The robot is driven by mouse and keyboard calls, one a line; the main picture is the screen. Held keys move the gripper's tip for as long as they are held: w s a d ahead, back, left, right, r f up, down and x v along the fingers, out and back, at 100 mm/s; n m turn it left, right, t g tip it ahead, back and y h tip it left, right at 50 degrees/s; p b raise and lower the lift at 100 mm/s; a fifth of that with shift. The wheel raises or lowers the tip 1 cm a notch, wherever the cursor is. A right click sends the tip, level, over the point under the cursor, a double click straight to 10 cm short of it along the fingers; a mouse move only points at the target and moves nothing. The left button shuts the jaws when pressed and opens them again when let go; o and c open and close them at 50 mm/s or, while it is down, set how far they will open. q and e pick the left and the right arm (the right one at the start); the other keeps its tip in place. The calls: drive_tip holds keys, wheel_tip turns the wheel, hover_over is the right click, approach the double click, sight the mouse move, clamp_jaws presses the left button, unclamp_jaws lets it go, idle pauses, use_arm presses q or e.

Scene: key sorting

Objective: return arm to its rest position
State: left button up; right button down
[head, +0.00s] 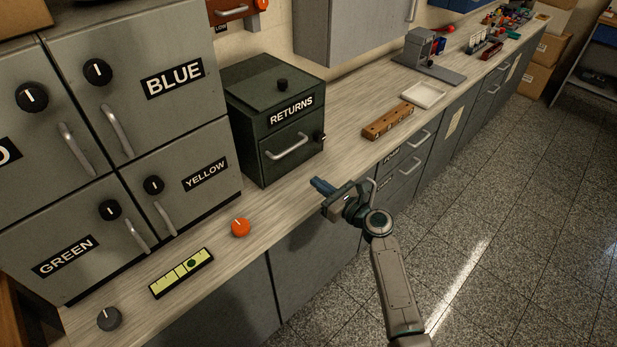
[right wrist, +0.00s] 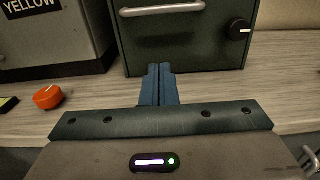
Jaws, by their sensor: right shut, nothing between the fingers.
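My right gripper (head: 322,187) is over the front edge of the counter in the head view, in front of the dark green RETURNS box (head: 243,130). Its blue fingers (right wrist: 158,85) are together and empty in the right wrist view, pointing toward the front of the RETURNS box (right wrist: 190,45). The gripper looks apart from the box and its handle (head: 288,148). My right arm (head: 394,285) reaches up from the bottom of the head view. My left gripper is not in view.
Grey lockers labelled BLUE, YELLOW and GREEN (head: 135,60) stand at the left. An orange knob (head: 240,227), a yellow-green panel (head: 182,272) and a dark knob (head: 109,319) sit along the counter front. A wooden block (head: 388,122) and white tray (head: 423,95) lie farther right. The speckled floor (head: 530,210) is clear.

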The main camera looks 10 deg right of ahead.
drive_tip(key=s+d+f+n+g+h, duration=0.3)
drive_tip(key=s+f, duration=0.4)
drive_tip(key=f, duration=0.6)
drive_tip(key=s+d+f+n+g+h, duration=0.2)
drive_tip(key=s+d+f+n, duration=0.4)
drive_tip(key=f, duration=0.7)
drive_tip(key=s+d+f+n+g+h, duration=0.25)
drive_tip(key=s+f, duration=0.55)
drive_tip(key=f, duration=0.5)
drive_tip(key=s+d+f+n+g+h, duration=0.1)
drive_tip(key=s+d+f+n, duration=0.2)
drive_tip(key=s, duration=0.9)
drive_tip(key=s+d+f+n+g+h, duration=0.2)
drive_tip(key=s+f+n, duration=0.5)
drive_tip(key=s, duration=0.6)
drive_tip(key=s+d+f+n+g+h, duration=0.1)
drive_tip(key=s+d+f+n, duration=0.4)
drive_tip(key=s, duration=0.7)
drive_tip(key=shift+s+f+n+g, duration=0.25)
drive_tip(key=shift+f+n+g, duration=0.4)
drive_tip(key=shift+n, duration=0.5)
drive_tip(key=shift+r, duration=0.1)
